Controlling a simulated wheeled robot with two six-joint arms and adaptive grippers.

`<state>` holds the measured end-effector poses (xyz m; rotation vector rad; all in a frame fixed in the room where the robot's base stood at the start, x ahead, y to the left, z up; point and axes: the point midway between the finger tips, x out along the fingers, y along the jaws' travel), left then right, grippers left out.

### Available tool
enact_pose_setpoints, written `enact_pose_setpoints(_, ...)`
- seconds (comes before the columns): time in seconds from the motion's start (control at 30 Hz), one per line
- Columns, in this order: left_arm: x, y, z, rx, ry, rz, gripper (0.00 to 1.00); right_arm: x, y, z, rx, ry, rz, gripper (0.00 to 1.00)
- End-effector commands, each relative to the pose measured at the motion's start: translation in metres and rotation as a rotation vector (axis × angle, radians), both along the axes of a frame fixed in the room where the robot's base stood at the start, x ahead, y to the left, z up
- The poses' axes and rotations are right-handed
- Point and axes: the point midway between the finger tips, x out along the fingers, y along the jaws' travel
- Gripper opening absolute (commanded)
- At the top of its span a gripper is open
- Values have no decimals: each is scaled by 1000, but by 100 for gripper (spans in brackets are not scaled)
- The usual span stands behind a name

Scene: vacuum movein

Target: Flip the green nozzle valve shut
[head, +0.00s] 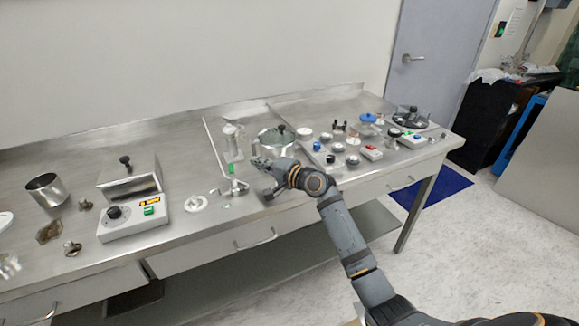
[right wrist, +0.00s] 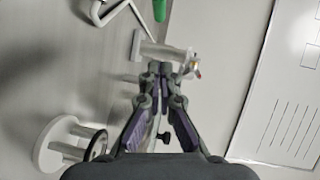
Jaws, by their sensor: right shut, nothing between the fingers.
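The green nozzle valve handle (head: 231,169) shows on a metal fitting with a long thin rod on the bench, just left of my right gripper. In the right wrist view the green handle (right wrist: 160,9) is at the top edge, partly cut off. A pale metal cylinder (right wrist: 155,50) lies right in front of my fingertips; I cannot tell whether they touch it. My right gripper (head: 259,163) is shut and empty; its fingertips (right wrist: 163,72) meet in the right wrist view. My left gripper is not in view.
A steel pot (head: 270,144) stands behind the right gripper. A white round stand (head: 195,203) is left of the valve. A control box (head: 133,216) with a green switch stands further left. Several small parts and boxes crowd the bench to the right.

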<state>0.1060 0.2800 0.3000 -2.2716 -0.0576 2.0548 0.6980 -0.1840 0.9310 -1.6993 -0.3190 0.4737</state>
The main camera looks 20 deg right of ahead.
Motion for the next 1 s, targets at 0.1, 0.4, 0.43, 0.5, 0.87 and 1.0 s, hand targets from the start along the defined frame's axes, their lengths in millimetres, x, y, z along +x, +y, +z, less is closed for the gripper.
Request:
enact_pose_setpoints(0.1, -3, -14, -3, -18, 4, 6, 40, -22, -18, -2, -10, 4, -1, 0)
enact_pose_setpoints(0.4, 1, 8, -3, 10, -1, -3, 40, -63, -50, 6, -8, 5, 0, 0)
enact_pose_setpoints(0.43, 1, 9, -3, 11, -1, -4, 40, -65, -52, 7, -8, 5, 0, 0)
enact_pose_setpoints(0.5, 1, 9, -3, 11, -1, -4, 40, -69, -54, 8, -5, 4, 2, 0)
enact_pose_setpoints(0.87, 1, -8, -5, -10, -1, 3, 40, -71, -55, 9, -2, 4, 1, 0)
enact_pose_setpoints(1.0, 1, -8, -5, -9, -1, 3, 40, -71, -55, 9, -2, 4, 1, 0)
